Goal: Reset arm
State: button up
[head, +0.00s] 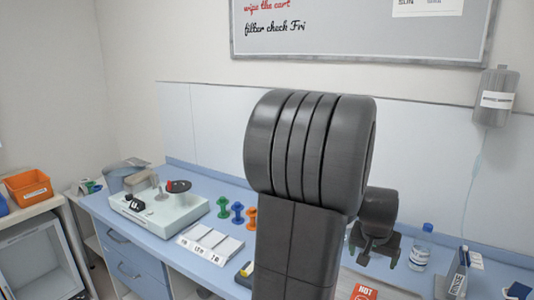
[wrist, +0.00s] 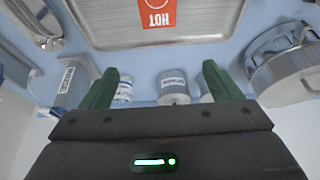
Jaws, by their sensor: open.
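My gripper (head: 377,252) shows in the head view to the right of my raised dark arm, which fills the middle of the picture. It hangs over the right part of the blue counter (head: 260,232), left of a clear bottle. In the wrist view, the two green fingers of my gripper (wrist: 158,82) stand wide apart with nothing held between them. A metal tray (wrist: 220,35) with an orange HOT label (wrist: 157,14) lies beyond the fingers. The counter behind my arm is hidden in the head view.
A blue-capped bottle (head: 421,247) stands close right of my gripper. A white device (head: 160,208), several coloured spools (head: 237,212) and a three-part white tray (head: 211,243) are left of my arm. A grey dispenser (head: 495,95) hangs on the wall. A metal pot (wrist: 285,70) shows at right in the wrist view.

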jog(key=shift+s+r, duration=0.1)
jog(key=shift+r, duration=2.2)
jog(key=shift+a, duration=0.1)
